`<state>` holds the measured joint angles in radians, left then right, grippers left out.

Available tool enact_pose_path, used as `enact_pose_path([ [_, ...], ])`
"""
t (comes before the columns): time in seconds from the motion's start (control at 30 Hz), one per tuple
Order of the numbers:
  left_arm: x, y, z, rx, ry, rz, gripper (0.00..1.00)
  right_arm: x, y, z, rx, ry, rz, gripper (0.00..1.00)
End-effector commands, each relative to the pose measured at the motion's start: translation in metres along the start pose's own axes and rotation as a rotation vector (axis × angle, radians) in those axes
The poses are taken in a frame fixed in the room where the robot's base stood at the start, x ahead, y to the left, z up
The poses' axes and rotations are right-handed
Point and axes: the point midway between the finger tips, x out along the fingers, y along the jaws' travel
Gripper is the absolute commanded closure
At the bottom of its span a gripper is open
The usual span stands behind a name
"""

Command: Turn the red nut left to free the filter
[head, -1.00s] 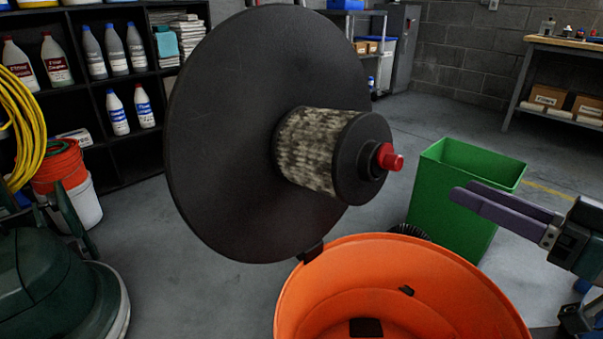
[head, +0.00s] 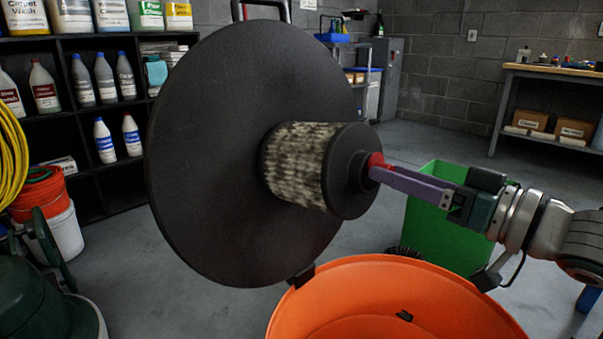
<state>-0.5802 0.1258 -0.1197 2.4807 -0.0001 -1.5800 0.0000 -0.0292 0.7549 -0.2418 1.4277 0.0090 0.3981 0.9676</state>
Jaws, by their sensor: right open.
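The red nut (head: 375,161) sits at the centre of the filter's black end cap and is partly hidden behind my right gripper's fingers. The filter (head: 296,165) is a mottled grey-beige cylinder. It sticks out sideways from a large black round lid (head: 215,150), which stands tilted up. My right gripper (head: 376,172) comes in from the right with its purple fingers at the nut. It is open, with the fingertips beside or around the nut; I cannot tell whether they touch it. My left gripper is not in view.
An orange drum (head: 300,310) stands open below the lid, joined to it at a hinge. A green bin (head: 420,225) stands behind my right gripper. Shelves with bottles (head: 110,180) line the left. A workbench (head: 495,115) stands at the back right.

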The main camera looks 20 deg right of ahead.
Motion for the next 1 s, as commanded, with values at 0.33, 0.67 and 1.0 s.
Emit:
enact_pose_path([
  [0.33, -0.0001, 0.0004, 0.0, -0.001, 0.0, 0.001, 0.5, -0.0004, 0.0, 0.0001, 0.0, 0.0, 0.0, 0.68],
  [0.67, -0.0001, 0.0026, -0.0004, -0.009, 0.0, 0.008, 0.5, -0.0005, -0.0001, 0.0001, 0.001, 0.0, 0.0, 1.0],
  [1.0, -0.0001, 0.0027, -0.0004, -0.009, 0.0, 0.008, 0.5, -0.0005, 0.0, 0.0001, -0.005, 0.0, -0.001, 1.0],
])
